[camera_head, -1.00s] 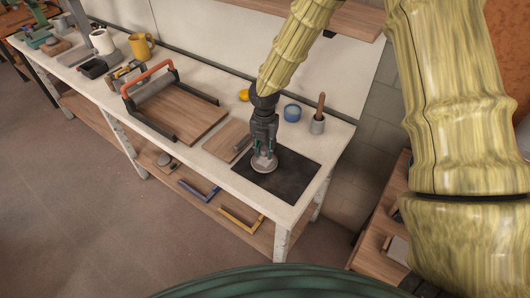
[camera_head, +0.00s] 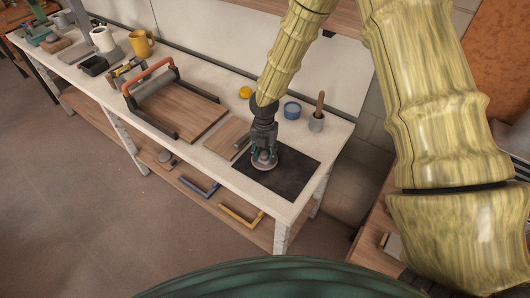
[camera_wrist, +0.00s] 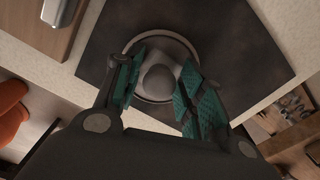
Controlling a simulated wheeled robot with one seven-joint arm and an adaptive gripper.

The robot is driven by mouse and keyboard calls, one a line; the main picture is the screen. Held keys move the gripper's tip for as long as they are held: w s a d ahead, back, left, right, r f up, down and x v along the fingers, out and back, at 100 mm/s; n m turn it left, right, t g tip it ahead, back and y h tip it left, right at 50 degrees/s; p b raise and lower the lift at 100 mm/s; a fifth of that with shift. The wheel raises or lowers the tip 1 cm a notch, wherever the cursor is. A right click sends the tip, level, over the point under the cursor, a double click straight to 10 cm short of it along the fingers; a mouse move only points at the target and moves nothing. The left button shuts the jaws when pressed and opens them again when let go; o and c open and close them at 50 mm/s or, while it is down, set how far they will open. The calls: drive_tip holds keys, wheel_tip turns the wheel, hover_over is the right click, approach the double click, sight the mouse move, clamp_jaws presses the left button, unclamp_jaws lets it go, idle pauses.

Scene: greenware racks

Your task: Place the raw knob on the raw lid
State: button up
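The raw lid (camera_wrist: 187,46) is a pale grey disc lying on a dark mat. It also shows below my gripper in the head view (camera_head: 266,168). The raw knob (camera_wrist: 158,82) is a small, rounded grey piece. From the wrist it appears over the lid, roughly at its middle. My gripper (camera_wrist: 161,87) points down over the lid, its teal-padded fingers on either side of the knob. The pads look close against the knob and shut on it; the contact itself is hard to see. Whether the knob's underside touches the lid is hidden.
The dark mat (camera_head: 296,172) lies at the worktable's right end. A wooden board (camera_head: 227,138) is left of it. A framed press (camera_head: 178,105) is farther left.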

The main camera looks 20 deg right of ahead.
sight(265, 153)
drive_tip(key=shift+r, duration=0.2)
wheel_tip(265, 153, up, 12)
drive_tip(key=b, duration=0.4)
idle(0.5)
